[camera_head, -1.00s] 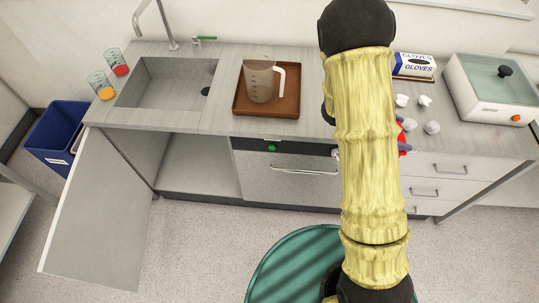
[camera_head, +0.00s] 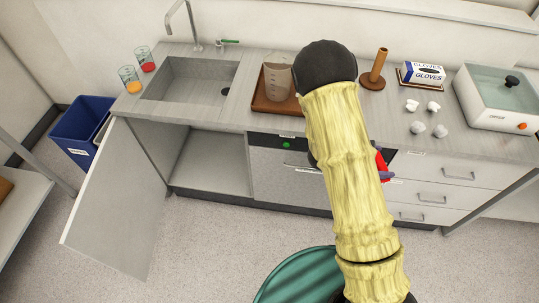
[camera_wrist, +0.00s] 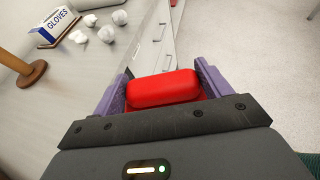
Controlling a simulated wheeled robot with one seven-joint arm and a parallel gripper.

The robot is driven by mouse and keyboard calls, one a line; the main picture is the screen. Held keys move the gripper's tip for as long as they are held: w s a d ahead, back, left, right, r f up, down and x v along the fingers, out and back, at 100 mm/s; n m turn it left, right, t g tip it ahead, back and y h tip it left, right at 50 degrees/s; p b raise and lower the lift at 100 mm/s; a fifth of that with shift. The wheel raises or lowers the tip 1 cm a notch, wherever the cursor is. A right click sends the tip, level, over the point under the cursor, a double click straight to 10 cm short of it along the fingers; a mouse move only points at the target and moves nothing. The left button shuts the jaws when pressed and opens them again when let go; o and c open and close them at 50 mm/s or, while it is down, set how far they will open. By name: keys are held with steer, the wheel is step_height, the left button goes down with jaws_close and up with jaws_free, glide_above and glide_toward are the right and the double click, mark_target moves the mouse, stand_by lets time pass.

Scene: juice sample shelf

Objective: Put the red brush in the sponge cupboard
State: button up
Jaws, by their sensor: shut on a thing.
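My gripper (camera_wrist: 162,95) is shut on a red thing, the red brush (camera_wrist: 163,87), which sits between its purple fingers in the wrist view. Only a smooth red block of the brush shows; its bristles are not visible. In the head view, the red brush (camera_head: 381,163) peeks out behind my arm, in front of the drawers. The cupboard (camera_head: 212,164) under the sink stands open, its door (camera_head: 115,200) swung out to the left. I see no sponge inside it, and no label I can read.
The counter holds two juice beakers (camera_head: 130,79), a brown tray (camera_head: 266,99) with a jug (camera_head: 279,78), a wooden stand (camera_head: 374,70), a gloves box (camera_head: 424,73), crumpled white pieces (camera_head: 418,127) and a water bath (camera_head: 500,96). A blue bin (camera_head: 80,130) stands left. The floor before the cupboard is clear.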

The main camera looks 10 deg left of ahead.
steer(key=s+a+f+n+t+y, duration=0.1)
steer(key=a+f+n+t+y, duration=0.1)
steer(key=a+f, duration=0.5)
steer(key=shift+s+f+n+t, duration=0.4)
steer(key=shift+f+n+t, duration=0.3)
steer(key=shift+f, duration=0.05)
steer(key=shift+s, duration=0.1)
